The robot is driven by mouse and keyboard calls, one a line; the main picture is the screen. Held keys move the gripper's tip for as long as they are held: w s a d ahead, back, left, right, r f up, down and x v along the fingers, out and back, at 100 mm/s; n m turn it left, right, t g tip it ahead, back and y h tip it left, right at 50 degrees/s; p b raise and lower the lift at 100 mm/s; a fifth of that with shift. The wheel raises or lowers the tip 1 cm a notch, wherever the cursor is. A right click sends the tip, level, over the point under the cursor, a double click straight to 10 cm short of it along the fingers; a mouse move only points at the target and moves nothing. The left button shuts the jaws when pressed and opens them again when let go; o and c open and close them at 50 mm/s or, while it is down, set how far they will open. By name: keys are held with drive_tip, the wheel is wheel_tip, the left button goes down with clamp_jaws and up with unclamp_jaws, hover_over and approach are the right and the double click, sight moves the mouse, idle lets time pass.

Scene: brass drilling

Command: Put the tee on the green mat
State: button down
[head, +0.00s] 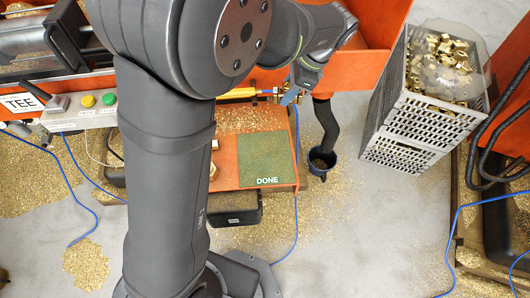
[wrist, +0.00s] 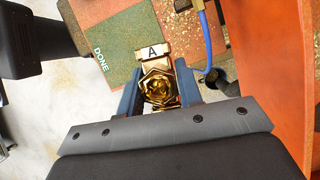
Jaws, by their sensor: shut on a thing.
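My gripper (wrist: 157,88) is shut on a brass fitting, which I take for the tee (wrist: 158,84). A hexagonal opening faces the wrist camera, and a flat part marked "A" points away between the blue fingers. In the head view my gripper (head: 290,96) is behind my arm, beyond the mat's far right corner; the held piece is hard to make out there. The green mat (head: 265,160), marked "DONE", lies on the orange bench and looks bare in the part I see. In the wrist view the mat (wrist: 118,42) is left of the tee, which is apart from its printed word.
A blue cup (head: 320,165) under a black hose stands right of the bench. A grey crate (head: 415,120) holds several brass fittings. A blue cable (wrist: 207,40) runs close to the tee. A box with buttons (head: 85,110) and a TEE label stands left. Brass chips litter the floor.

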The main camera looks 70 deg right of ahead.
drive_tip(key=s+a+f+n, duration=0.1)
drive_tip(key=s+a+f, duration=0.15)
drive_tip(key=a, duration=0.35)
drive_tip(key=s+a+f, duration=0.1)
drive_tip(key=s+a, duration=0.3)
drive_tip(key=a, duration=0.2)
hover_over(259, 149)
drive_tip(key=s, duration=0.1)
drive_tip(key=shift+y, duration=0.3)
drive_tip(key=f, duration=0.7)
drive_tip(key=shift+s+d+f, duration=0.2)
drive_tip(key=shift+d+f, duration=0.15)
drive_tip(key=shift+d, duration=0.05)
drive_tip(key=shift+f, duration=1.95)
drive_tip(key=shift+f, duration=0.2)
drive_tip(key=c, duration=1)
unclamp_jaws()
